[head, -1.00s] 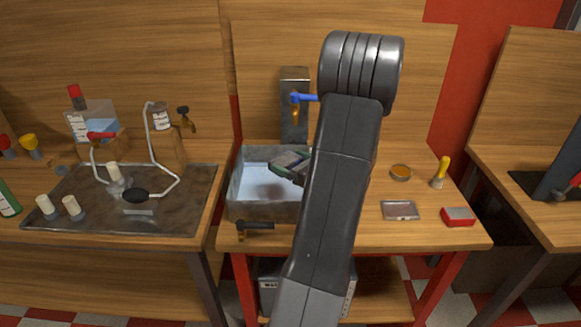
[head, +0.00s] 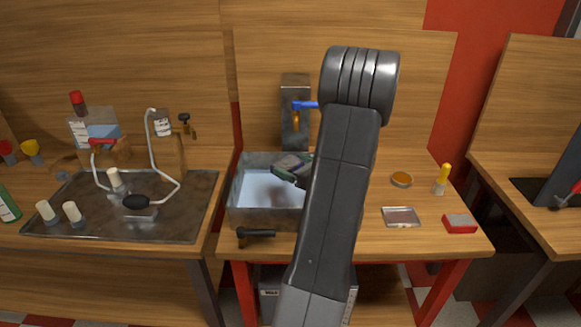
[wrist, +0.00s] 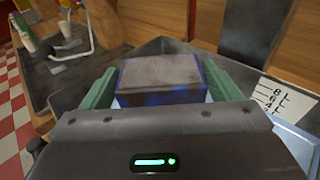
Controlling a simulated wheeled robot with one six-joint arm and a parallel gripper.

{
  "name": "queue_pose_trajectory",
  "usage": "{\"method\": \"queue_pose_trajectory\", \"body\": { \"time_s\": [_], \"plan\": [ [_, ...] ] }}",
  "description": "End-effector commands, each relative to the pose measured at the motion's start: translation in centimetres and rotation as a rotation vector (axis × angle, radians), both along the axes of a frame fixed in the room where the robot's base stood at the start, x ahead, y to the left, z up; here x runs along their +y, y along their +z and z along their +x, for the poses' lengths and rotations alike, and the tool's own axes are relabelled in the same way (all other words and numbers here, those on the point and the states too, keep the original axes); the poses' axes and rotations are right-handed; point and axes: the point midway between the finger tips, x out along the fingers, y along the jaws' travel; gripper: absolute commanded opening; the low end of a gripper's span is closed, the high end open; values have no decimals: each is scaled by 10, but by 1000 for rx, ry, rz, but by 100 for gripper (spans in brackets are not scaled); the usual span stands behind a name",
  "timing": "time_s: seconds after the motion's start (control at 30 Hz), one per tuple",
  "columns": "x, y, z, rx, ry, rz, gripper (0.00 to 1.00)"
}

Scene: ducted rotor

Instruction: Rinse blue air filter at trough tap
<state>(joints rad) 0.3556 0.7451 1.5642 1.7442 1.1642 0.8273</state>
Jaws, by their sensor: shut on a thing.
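The air filter (wrist: 162,78) is a blue block with a grey top face and darker smudges on its blue side. My gripper (wrist: 160,85) is shut on it, with a green finger at each side. In the head view my gripper (head: 292,168) is over the grey metal trough (head: 262,213), and my arm hides part of both. The trough holds pale blue water (head: 265,190). The tap (head: 297,112), with a blue lever and a brass spout, is on a metal post behind the trough, above and beyond the gripper. No water stream is visible.
A black-handled valve (head: 256,233) is at the trough's front. To the right are an amber dish (head: 401,180), a yellow-handled brush (head: 442,180), a metal tray (head: 401,217) and a red box (head: 459,223).

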Motion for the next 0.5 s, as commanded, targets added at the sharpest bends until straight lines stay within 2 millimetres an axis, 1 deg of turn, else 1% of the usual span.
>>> {"method": "queue_pose_trajectory", "body": {
  "time_s": [0.5],
  "plan": [
    [4,0,-40,0,-2,0,59]
  ]
}}
